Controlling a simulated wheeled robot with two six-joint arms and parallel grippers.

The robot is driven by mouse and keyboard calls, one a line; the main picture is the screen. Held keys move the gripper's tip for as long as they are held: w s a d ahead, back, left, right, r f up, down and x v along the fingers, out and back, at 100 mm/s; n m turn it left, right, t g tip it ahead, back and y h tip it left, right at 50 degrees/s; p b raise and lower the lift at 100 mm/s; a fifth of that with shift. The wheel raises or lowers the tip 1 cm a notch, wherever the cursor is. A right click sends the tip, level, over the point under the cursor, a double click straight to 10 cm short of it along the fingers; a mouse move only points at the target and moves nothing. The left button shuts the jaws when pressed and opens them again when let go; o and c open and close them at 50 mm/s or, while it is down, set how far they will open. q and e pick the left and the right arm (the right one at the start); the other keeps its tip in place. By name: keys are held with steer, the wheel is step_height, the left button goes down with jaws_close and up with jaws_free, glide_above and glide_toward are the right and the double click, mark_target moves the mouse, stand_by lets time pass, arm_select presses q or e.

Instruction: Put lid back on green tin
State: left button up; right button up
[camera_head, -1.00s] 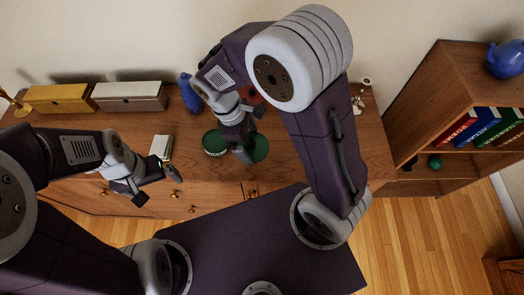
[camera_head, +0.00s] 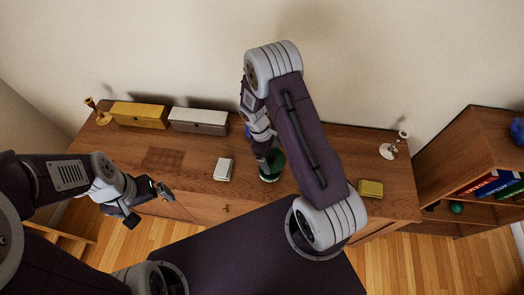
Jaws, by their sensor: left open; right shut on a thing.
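The green tin (camera_head: 268,178) stands on the wooden cabinet top, left of my raised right arm. Its lower side with a pale band shows. The dark green lid (camera_head: 275,158) is in my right gripper (camera_head: 264,160), which is shut on it. The lid overlaps the tin in this view; I cannot tell whether it touches the rim or hovers just above it. The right arm hides part of both. My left gripper (camera_head: 150,202) is open and empty, in front of the cabinet's front edge at left.
On the cabinet top are a yellow box (camera_head: 138,115), a grey-white box (camera_head: 199,120), a small white box (camera_head: 223,169), a brass candlestick (camera_head: 98,111), a small yellow tin (camera_head: 371,188) and a white stand (camera_head: 389,151). A bookshelf (camera_head: 470,160) stands at right.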

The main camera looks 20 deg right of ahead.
steer(key=shift+w+a+f+b, duration=0.1)
steer(key=shift+a+f+b, duration=0.15)
steer(key=shift+f+b, duration=0.1)
step_height(320, 180, down, 4)
steer(key=b, duration=0.4)
steer(key=shift+f, duration=0.65)
steer(key=shift+w+a+f+b, duration=0.1)
steer(key=shift+f+b, duration=0.2)
steer(key=shift+b, duration=0.1)
steer(key=shift+r, duration=0.1)
steer(key=shift+f, duration=0.2)
stand_by(0.9)
